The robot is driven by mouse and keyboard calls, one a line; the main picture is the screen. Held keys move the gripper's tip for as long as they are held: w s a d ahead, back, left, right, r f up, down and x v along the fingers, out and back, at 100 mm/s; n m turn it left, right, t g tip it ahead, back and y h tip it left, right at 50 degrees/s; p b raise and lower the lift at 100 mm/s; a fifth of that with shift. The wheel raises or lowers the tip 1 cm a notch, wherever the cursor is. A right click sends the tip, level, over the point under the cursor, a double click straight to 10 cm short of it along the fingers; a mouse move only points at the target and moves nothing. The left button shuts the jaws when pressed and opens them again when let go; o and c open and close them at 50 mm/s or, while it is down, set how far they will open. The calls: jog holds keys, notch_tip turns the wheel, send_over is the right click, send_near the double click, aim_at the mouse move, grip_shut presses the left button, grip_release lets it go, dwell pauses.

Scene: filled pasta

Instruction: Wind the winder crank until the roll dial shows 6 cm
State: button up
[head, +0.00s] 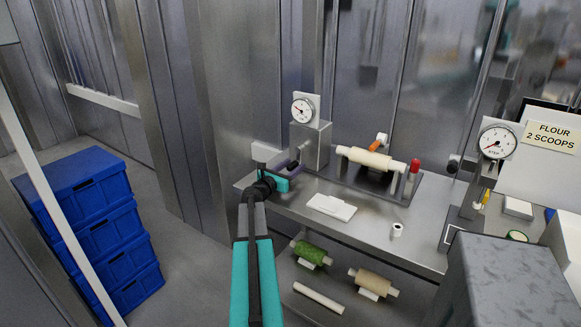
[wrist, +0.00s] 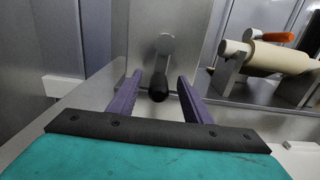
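A grey box (head: 311,146) with a round white dial (head: 303,109) on top stands at the bench's left end; the dial's figures are too small to read. In the wrist view, a short grey crank arm (wrist: 166,58) on the box's face ends in a black knob (wrist: 158,90). My gripper (head: 290,170) is at the box's near left side, its purple fingers partly hidden. In the wrist view my gripper (wrist: 160,80) is open, one finger on each side of the knob, with visible gaps. A cream roll (head: 371,159) lies on a stand right of the box.
A second dial (head: 497,143) stands at right. Green (head: 310,253) and beige (head: 372,283) rolls sit below. Blue crates (head: 102,232) stand left.

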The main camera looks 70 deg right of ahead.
jog(key=shift+w+a, duration=0.1)
jog(key=shift+w, duration=0.05)
jog(key=shift+v, duration=4.45)
